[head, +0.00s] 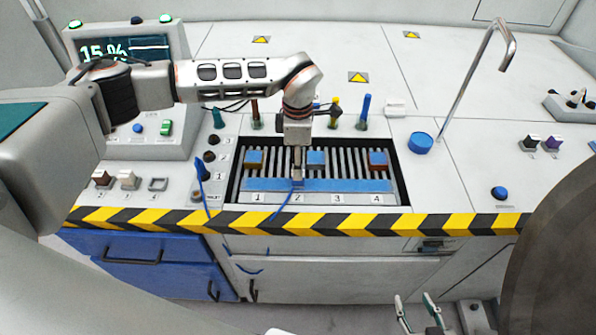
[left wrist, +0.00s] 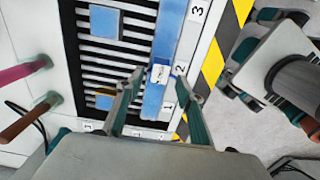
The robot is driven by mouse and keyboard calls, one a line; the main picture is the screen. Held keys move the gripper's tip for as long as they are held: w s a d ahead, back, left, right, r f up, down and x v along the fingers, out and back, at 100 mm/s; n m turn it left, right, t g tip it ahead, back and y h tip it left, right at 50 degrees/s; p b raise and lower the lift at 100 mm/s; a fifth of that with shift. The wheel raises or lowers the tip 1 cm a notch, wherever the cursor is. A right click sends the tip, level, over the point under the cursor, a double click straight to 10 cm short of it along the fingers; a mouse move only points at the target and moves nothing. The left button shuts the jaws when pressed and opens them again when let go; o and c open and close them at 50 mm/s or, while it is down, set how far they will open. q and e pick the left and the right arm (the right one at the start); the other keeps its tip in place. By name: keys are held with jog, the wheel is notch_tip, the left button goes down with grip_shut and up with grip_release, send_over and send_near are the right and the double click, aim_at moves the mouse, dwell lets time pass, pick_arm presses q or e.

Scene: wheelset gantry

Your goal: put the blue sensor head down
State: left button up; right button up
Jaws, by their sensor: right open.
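A small blue piece with a white top, probably the blue sensor head (head: 297,184), sits at the blue front strip (head: 345,185) of the slotted rack, near label 2. A thin blue cable runs down from it. In the left wrist view its white top (left wrist: 160,74) shows between the fingertips. My left gripper (head: 297,176) points down over it. In the left wrist view its fingers (left wrist: 164,74) stand apart, with gaps visible beside the piece. My right gripper (head: 418,308) is open and empty at the bottom, in front of the bench.
A bent metal pipe (head: 480,75) rises at right. A striped edge (head: 345,223) borders the bench.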

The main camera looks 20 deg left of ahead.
pick_arm(q)
notch_tip(320, 180, up, 8)
jog(key=shift+f, duration=0.2)
dwell(0.5)
